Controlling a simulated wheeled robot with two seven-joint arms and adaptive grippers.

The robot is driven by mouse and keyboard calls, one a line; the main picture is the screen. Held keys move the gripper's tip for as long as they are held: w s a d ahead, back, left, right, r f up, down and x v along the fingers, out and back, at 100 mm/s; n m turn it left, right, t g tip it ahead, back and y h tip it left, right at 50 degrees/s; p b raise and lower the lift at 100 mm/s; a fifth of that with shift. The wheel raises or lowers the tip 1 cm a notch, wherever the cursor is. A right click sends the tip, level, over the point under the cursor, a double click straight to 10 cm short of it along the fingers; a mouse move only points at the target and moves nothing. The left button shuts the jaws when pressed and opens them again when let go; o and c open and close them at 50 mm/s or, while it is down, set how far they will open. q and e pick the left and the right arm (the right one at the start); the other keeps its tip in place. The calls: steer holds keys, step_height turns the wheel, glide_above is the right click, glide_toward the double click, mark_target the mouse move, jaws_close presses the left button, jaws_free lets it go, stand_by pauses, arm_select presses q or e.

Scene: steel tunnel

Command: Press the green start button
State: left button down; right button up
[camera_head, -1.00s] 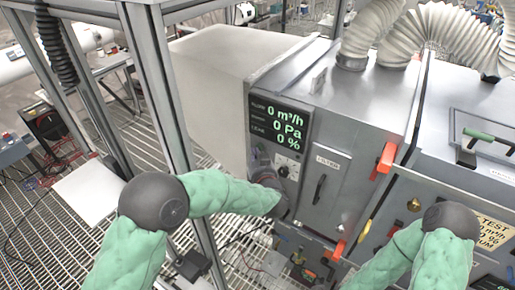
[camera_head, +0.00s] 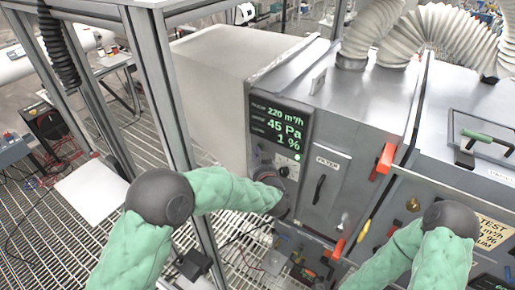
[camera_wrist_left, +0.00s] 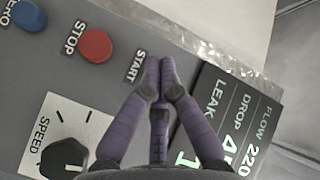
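The green start button itself does not show; the START label (camera_wrist_left: 137,66) shows in the left wrist view, and my fingertips cover the panel just beside it. My left gripper (camera_wrist_left: 159,68) is shut and empty, its fingertips together at the panel by that label. I cannot tell from this view whether they touch it. In the head view my left arm reaches the control panel below the dark display (camera_head: 277,128), which reads 220 m³/h, 45 Pa and 1 %. My right gripper is out of view.
A red STOP button (camera_wrist_left: 95,46), a blue ZERO button (camera_wrist_left: 29,15) and a black SPEED knob (camera_wrist_left: 64,158) share the panel. A filter door (camera_head: 322,185) is to the right, with an orange handle (camera_head: 386,158) beyond. A metal frame post (camera_head: 160,90) stands close to my left arm.

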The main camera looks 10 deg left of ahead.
arm_select(q)
steer(key=shift+s+r+p, duration=0.15)
steer(key=shift+p, duration=0.15)
steer(key=shift+s+a, duration=0.1)
steer(key=shift+s, duration=0.05)
steer(key=s, duration=0.1)
steer(key=s+a+p, duration=0.1)
steer(key=s, duration=0.1)
steer(key=s+a+p, duration=0.1)
steer(key=s, duration=0.1)
steer(key=shift+s, duration=0.25)
stand_by(0.9)
